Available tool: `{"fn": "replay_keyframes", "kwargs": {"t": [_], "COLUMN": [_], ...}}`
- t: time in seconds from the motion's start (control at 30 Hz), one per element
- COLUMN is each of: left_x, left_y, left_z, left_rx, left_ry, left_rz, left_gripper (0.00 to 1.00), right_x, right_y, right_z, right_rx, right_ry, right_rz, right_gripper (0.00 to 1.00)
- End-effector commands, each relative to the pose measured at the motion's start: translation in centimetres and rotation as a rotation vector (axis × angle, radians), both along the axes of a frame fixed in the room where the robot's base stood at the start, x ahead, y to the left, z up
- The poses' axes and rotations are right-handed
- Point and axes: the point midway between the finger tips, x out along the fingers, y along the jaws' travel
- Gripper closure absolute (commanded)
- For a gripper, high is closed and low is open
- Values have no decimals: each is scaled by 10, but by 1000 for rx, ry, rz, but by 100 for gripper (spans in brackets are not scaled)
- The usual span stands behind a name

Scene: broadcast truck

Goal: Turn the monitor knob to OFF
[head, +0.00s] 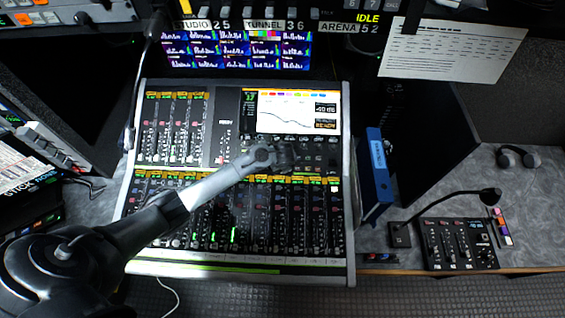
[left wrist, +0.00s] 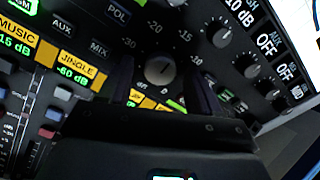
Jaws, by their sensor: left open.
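The mixing console (head: 226,214) stands in the middle of the desk in the head view. My left gripper (head: 285,157) is over its right side, just below the console's screen. In the left wrist view a dark round knob (left wrist: 160,70) with a pale pointer mark lies between the two spread fingers of my left gripper (left wrist: 163,86). Numbers such as -30, -20, -15 and -10 are printed around this knob. I cannot read a monitor label on it, and its lower side is close to the gripper body. Whether the fingers touch it is unclear. My right gripper is out of view.
Other knobs (left wrist: 221,35) with OFF readouts sit close to the right of the fingers. Buttons and faders (head: 175,125) crowd the console. A blue binder (head: 379,165) stands right of it, beside a small gooseneck-microphone panel (head: 458,243). Monitors (head: 236,50) rise behind.

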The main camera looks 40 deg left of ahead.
Motion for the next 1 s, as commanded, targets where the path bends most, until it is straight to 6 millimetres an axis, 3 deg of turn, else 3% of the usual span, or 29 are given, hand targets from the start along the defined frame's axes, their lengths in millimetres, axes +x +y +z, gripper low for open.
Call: {"fn": "replay_keyframes", "kwargs": {"t": [0.33, 0.7, 1.0], "left_x": [1, 1, 1], "left_y": [1, 1, 1], "left_z": [-3, -3, -2], "left_rx": [0, 0, -10], "left_ry": [0, 0, -8], "left_rz": [0, 0, 30], "left_gripper": [37, 92, 93], "right_x": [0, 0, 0], "right_y": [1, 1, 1], "right_z": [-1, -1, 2], "right_rx": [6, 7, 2], "right_ry": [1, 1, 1], "right_rz": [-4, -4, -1], "right_gripper": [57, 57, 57]}}
